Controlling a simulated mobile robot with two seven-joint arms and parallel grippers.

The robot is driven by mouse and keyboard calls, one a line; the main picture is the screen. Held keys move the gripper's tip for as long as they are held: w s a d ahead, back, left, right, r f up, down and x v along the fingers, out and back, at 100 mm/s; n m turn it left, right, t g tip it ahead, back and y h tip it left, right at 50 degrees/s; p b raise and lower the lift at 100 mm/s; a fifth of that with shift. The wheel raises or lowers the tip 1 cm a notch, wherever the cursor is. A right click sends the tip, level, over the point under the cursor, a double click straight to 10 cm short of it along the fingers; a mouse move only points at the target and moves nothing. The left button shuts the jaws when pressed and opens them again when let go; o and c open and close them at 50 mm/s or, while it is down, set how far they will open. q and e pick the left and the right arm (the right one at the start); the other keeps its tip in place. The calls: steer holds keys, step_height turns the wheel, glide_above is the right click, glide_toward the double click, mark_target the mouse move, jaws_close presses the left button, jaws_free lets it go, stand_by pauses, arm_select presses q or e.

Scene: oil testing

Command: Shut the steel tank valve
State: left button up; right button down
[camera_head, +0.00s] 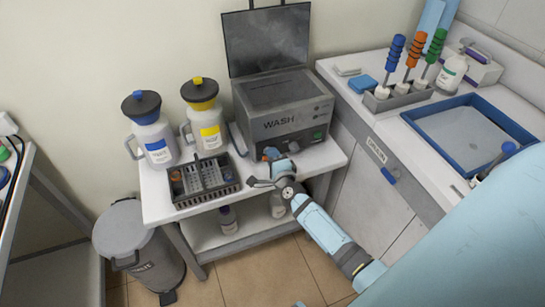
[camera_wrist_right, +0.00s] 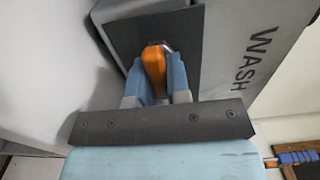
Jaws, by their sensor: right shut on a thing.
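The steel tank is the grey box marked WASH (camera_head: 285,118) at the back of the white table, its dark lid raised. Its side with the lettering also shows in the wrist view (camera_wrist_right: 262,35). The valve's orange handle (camera_wrist_right: 154,62) sticks out from a dark plate on the tank. My right gripper (camera_head: 270,155) is at the lower left of the tank's front. In the wrist view its two light blue fingers (camera_wrist_right: 156,80) are shut on the orange handle, one on each side. The gripper hides the valve in the head view. My left gripper is not in view.
Two jugs, with a blue lid (camera_head: 150,130) and a yellow lid (camera_head: 203,115), stand left of the tank. A dark basket (camera_head: 205,181) sits at the table's front, close to my right gripper. A grey bin (camera_head: 135,245) stands at the lower left.

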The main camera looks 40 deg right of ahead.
stand_by(0.4)
steer(key=c, duration=1.1)
jaws_free()
steer(key=v, duration=1.3)
steer(key=shift+s, duration=0.4)
